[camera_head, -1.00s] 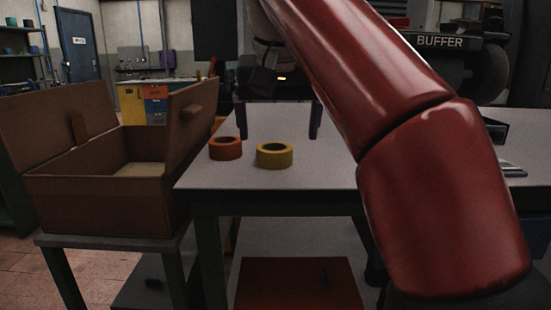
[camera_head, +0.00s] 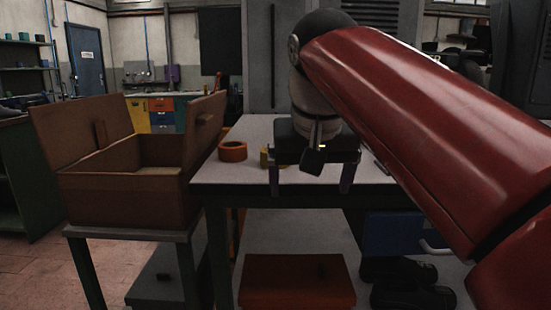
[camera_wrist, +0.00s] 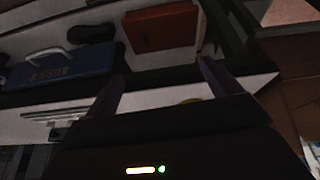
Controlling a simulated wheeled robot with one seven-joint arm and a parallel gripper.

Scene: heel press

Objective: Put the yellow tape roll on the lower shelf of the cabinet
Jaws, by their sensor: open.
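The yellow tape roll (camera_head: 265,157) stands on the grey tabletop (camera_head: 240,176), mostly hidden behind my gripper. A sliver of the yellow tape roll (camera_wrist: 190,101) shows in the wrist view, between the fingers near the gripper body. My gripper (camera_head: 311,186) is open and empty at the table's front edge, nearer the camera than the roll. Its two fingers also show in the wrist view (camera_wrist: 158,80). A green cabinet-like unit (camera_head: 35,185) stands at the far left; I cannot tell whether it is the task's cabinet.
An orange tape roll (camera_head: 233,151) lies left of the yellow one. An open brown box (camera_head: 130,203) stands on a side stand at left. Under the table are an orange case (camera_head: 297,284), a blue toolbox (camera_head: 395,234) and dark shoes (camera_head: 405,285).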

